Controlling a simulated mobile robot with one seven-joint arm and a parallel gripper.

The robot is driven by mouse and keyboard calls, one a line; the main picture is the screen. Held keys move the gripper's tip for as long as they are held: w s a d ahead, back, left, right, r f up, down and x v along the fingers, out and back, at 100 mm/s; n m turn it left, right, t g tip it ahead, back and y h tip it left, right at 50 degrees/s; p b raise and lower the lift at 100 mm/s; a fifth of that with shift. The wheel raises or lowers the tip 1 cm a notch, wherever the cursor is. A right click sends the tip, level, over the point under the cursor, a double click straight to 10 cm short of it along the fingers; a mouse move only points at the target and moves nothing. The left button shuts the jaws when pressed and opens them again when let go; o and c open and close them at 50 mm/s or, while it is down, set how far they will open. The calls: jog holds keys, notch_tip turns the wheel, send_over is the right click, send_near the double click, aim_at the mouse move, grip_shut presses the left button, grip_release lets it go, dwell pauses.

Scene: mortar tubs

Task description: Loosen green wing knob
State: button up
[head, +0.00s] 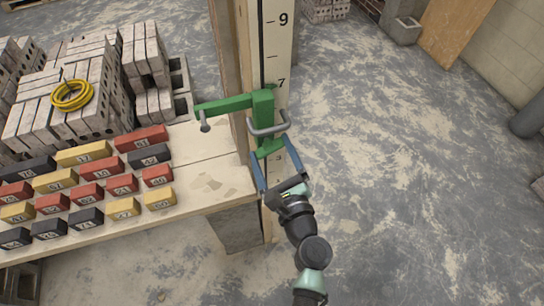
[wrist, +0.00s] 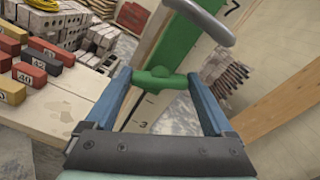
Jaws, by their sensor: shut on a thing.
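The green wing knob (wrist: 160,78) sits low on the green clamp-like bracket (head: 263,104), which is mounted on an upright post with a number scale (head: 277,48). My gripper (wrist: 158,82) has its two blue fingers on either side of the knob, gripping its wings. In the head view my gripper (head: 268,160) reaches up to the knob (head: 268,148) from below; the fingers partly hide it there. A grey handle (head: 268,128) sticks out just above the knob, and it also fills the top of the wrist view (wrist: 205,20).
A bench (head: 215,185) with several numbered red, yellow and black blocks stands left of the post. Grey cinder blocks and a yellow coiled hose (head: 72,95) lie behind it. The bracket's green arm reaches left over the bench. The floor to the right is clear.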

jog(key=n+b, duration=0.1)
jog(key=n, duration=0.1)
jog(key=n+b, duration=0.4)
jog(key=shift+f, duration=0.3)
jog(key=n+b, duration=0.2)
jog(key=n, duration=0.1)
jog(key=shift+n+b, duration=0.35)
jog(key=shift+n, duration=0.05)
jog(key=shift+r+n+b, duration=0.1)
jog(key=shift+n+b, duration=0.9)
jog(key=shift+n, duration=0.4)
jog(key=shift+r, duration=0.1)
jog(key=o, duration=1.1)
jog(key=shift+s, duration=0.15)
